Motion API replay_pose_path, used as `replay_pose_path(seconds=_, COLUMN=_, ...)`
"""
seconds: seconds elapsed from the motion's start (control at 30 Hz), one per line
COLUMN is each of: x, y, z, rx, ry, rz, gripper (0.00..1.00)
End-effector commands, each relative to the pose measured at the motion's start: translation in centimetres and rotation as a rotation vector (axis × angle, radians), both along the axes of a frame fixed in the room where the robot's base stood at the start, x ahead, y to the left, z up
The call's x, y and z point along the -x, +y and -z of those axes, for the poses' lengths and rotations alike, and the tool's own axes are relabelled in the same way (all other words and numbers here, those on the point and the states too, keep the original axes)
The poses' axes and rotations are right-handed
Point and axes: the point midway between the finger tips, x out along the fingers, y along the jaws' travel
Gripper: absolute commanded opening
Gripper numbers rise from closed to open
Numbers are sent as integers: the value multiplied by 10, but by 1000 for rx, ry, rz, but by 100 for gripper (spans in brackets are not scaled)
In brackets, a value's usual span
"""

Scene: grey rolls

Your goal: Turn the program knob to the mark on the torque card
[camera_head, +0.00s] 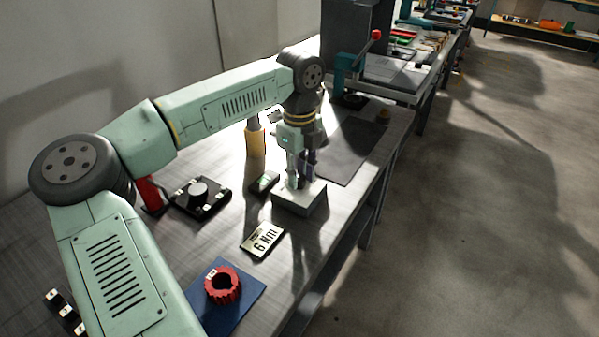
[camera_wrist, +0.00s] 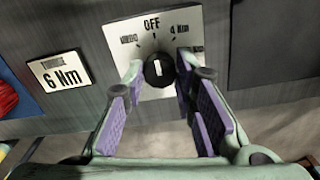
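The program knob (camera_wrist: 159,70) is a dark round dial with a white pointer mark, on a light dial box (camera_wrist: 140,27). Its pointer looks turned roughly toward OFF. "4 Nm" is readable to the right of OFF; the left label is unclear and one at the right is partly hidden by a finger. The torque card (camera_wrist: 60,76) reads "6 Nm" and lies flat left of the box; it also shows in the head view (camera_head: 263,240). My gripper (camera_wrist: 160,68) is open, its fingertips on either side of the knob with small gaps. In the head view my gripper hides the knob above the box (camera_head: 299,202).
A red ring-shaped part (camera_head: 222,286) sits on a blue mat (camera_head: 243,308) at the front. A black block with a grey knob (camera_head: 198,190) stands left, and a yellow cylinder (camera_head: 256,142) behind. A dark mat (camera_head: 355,150) lies right of the box, near the bench edge.

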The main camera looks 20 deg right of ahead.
Motion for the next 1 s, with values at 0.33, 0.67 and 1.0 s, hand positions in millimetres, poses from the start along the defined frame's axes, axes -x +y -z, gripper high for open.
replay_pose_path(seconds=0.33, x=0, y=0, z=0, rx=1, ry=0, rz=0, gripper=0)
replay_pose_path(seconds=0.67, x=0, y=0, z=0, rx=0, ry=-1, rz=32, gripper=0)
replay_pose_path(seconds=1.0, x=0, y=0, z=2, rx=0, ry=0, rz=243, gripper=0)
